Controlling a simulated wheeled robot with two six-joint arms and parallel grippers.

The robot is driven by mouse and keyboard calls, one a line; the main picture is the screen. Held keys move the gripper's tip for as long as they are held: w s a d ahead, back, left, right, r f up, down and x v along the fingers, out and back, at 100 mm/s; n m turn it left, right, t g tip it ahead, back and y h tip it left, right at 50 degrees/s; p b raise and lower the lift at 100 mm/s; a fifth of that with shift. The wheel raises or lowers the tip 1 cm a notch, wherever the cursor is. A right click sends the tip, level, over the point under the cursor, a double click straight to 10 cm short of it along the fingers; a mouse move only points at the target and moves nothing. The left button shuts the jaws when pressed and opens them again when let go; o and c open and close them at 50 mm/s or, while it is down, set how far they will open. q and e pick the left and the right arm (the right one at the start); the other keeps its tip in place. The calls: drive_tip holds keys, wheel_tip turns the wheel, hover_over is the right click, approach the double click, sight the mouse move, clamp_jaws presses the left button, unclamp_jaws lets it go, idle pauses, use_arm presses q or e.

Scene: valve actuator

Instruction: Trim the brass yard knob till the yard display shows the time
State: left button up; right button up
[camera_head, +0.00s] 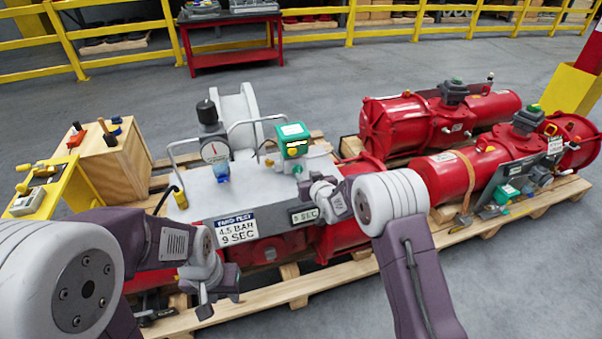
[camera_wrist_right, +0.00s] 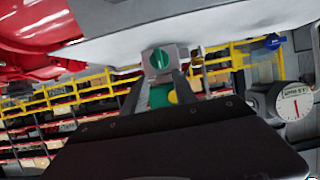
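A white-topped unit (camera_head: 240,190) carries a placard (camera_head: 237,228) reading "4.5 BAR 9 SEC". A small display plate (camera_head: 305,215) on its front edge appears to read "8 SEC". A green box (camera_head: 292,131) stands on the top with a small brass-yellow knob (camera_head: 292,152) on its front. A yellow disc (camera_wrist_right: 172,97) beside green shows in the right wrist view. My right gripper (camera_head: 318,192) is close in front of the green box; in its wrist view its fingers (camera_wrist_right: 160,85) are apart, near a grey block with a green knob (camera_wrist_right: 160,60). My left gripper (camera_head: 218,295) hangs low in front of the unit, its fingers unclear.
A dial gauge (camera_head: 214,150) and a blue knob (camera_head: 222,171) stand left of the green box. Red actuators (camera_head: 445,175) lie on a pallet at right. A wooden box (camera_head: 110,160) is at left. Open floor lies behind, before yellow railings (camera_head: 350,30).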

sight(299, 170)
drive_tip(key=x, duration=0.6)
drive_tip(key=shift+w+a+f+b, duration=0.2)
drive_tip(key=shift+w+b, duration=0.1)
drive_tip(key=shift+b, duration=0.05)
clamp_jaws()
